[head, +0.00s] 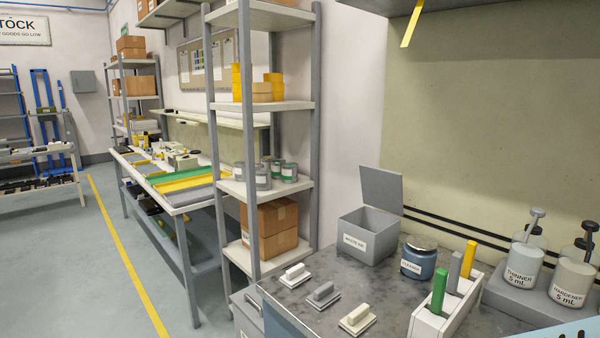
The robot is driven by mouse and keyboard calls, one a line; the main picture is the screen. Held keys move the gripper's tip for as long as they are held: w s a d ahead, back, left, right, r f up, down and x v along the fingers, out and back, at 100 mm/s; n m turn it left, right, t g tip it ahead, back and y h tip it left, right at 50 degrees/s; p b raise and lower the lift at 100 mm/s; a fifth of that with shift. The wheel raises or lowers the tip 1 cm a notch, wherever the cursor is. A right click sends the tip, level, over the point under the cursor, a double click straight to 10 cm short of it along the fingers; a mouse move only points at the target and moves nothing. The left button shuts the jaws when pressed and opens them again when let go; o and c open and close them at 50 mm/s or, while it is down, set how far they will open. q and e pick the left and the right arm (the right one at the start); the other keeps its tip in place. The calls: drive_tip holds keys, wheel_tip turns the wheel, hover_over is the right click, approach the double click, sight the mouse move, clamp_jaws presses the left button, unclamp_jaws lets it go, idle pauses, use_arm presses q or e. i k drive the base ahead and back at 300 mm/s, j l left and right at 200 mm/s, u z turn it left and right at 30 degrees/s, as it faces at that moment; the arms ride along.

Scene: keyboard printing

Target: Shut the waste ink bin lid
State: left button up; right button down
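The waste ink bin (364,238) is a grey box with a white label on its front. It stands at the back left of the dark bench top. Its grey lid (381,190) is open, standing up from the back edge and leaning slightly back. Neither of my grippers shows in the head view.
A blue jar (418,258) stands just right of the bin. A white rack (447,302) with green, grey and yellow handles is in front of it. Several small handled blocks (323,293) lie at front left. Thinner (523,263) and hardener (573,276) bottles stand at right.

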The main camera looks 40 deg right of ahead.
sight(382, 189)
drive_tip(key=i+z, duration=0.15)
drive_tip(key=i, duration=0.25)
drive_tip(key=i+j+z, duration=0.2)
drive_tip(key=i, duration=0.25)
drive_tip(key=i+j+z, duration=0.15)
drive_tip(key=i, duration=0.25)
drive_tip(key=i+j+z, duration=0.2)
drive_tip(key=i+z, duration=0.2)
drive_tip(key=i+j+z, duration=0.8)
drive_tip(key=j, duration=0.3)
drive_tip(key=i, duration=0.05)
